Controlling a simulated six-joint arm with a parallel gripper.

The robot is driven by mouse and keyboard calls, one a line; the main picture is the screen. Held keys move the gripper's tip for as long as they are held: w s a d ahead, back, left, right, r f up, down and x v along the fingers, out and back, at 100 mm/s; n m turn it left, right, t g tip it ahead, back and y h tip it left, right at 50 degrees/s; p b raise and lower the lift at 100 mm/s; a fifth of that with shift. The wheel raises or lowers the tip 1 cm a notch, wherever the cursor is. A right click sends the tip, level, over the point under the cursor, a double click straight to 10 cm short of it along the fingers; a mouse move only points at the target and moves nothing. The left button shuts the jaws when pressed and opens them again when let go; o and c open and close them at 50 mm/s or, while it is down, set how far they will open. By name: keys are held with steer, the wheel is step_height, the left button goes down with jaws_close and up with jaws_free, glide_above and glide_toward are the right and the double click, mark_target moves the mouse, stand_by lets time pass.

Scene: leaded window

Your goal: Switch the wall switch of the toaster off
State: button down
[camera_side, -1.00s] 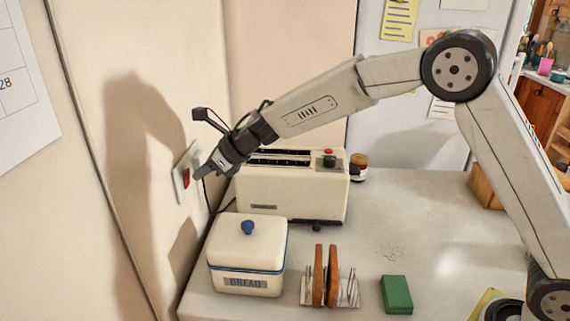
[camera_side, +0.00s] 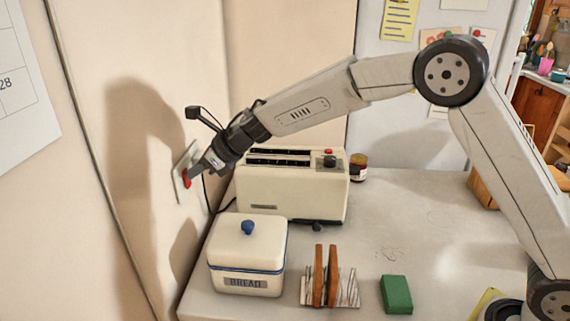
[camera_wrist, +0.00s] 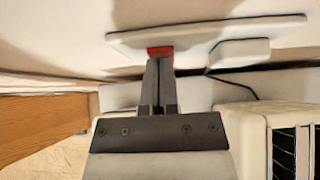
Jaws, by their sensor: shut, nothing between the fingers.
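The wall switch plate (camera_side: 179,178) is on the wall left of the toaster, with a red rocker (camera_side: 187,180). In the wrist view, the pale plate (camera_wrist: 215,31) spans the top and the red rocker (camera_wrist: 160,50) shows at my fingertips. My gripper (camera_side: 191,174) is shut and empty, its tips at the rocker and seemingly touching it. The fingers hide part of the rocker, so I cannot tell its position. The cream toaster (camera_side: 290,190) stands on the counter right of the switch; its edge also shows in the wrist view (camera_wrist: 250,130).
A bread box (camera_side: 246,262) with a blue knob stands in front of the toaster. A toast rack (camera_side: 330,285) and a green block (camera_side: 396,294) sit to its right. The right part of the counter is mostly clear.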

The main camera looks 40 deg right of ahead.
steer(key=shift+r, duration=0.2)
steer(key=shift+r, duration=0.6)
steer(key=shift+d, duration=0.1)
steer(key=v, duration=1.3)
steer(key=shift+r, duration=0.25)
stand_by(0.5)
